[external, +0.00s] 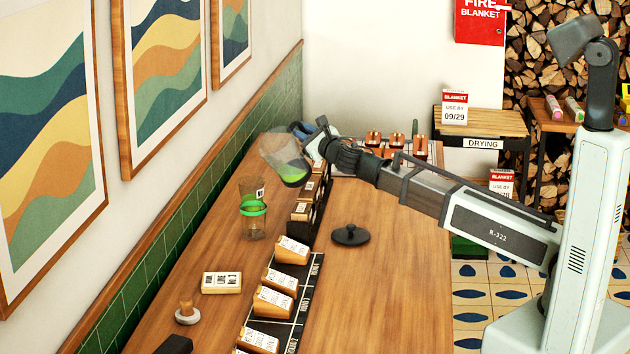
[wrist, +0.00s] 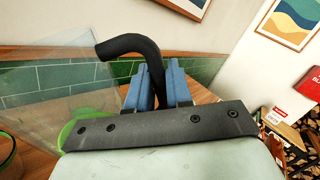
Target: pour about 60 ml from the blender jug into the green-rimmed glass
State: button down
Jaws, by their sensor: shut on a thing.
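The blender jug (external: 285,155) is clear, with green liquid inside and a dark end. It is held tilted above the table, near the wall. My gripper (external: 312,137) is shut on the jug's black handle; in the wrist view the blue fingers (wrist: 158,88) stand on either side of the handle (wrist: 130,46), and the jug's clear wall (wrist: 50,95) fills the left. The green-rimmed glass (external: 253,222) stands upright on the table, below and left of the jug and apart from it. I cannot make out any liquid in it.
Another clear glass with a label (external: 250,188) stands just behind the green-rimmed glass. A black lid (external: 350,235) lies on the table. Labelled wooden blocks (external: 292,250) line a black strip. A labelled block (external: 221,283) sits left.

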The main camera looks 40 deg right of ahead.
aim_at(292, 124)
jog(key=a+n, duration=0.1)
jog(key=a+r+n, duration=0.1)
jog(key=n, duration=0.1)
jog(key=shift+s+a+r+y, duration=0.1)
jog(key=shift+s+r+y, duration=0.1)
jog(key=shift+y, duration=0.1)
jog(key=shift+s+a+r+n+t+y, duration=0.1)
jog(key=shift+a+r+n+t+y, duration=0.15)
jog(key=shift+a+n, duration=0.5)
jog(key=shift+s+a+r+n+t+y, duration=0.15)
jog(key=shift+a+r+n, duration=0.15)
jog(key=shift+n, duration=0.75)
jog(key=shift+a+f+n, duration=0.4)
jog(key=shift+a+n, duration=0.1)
jog(key=shift+n, duration=0.2)
jog(key=shift+a+f+n+y, duration=0.3)
jog(key=shift+a+n+y, duration=0.1)
jog(key=shift+n, duration=0.1)
jog(key=shift+s+a+n, duration=0.2)
jog(key=shift+a+n, duration=0.5)
jog(key=shift+a, duration=0.35)
jog(key=shift+s+a+f+n+y, duration=0.1)
jog(key=shift+a+n+y, duration=0.2)
jog(key=shift+n, duration=0.3)
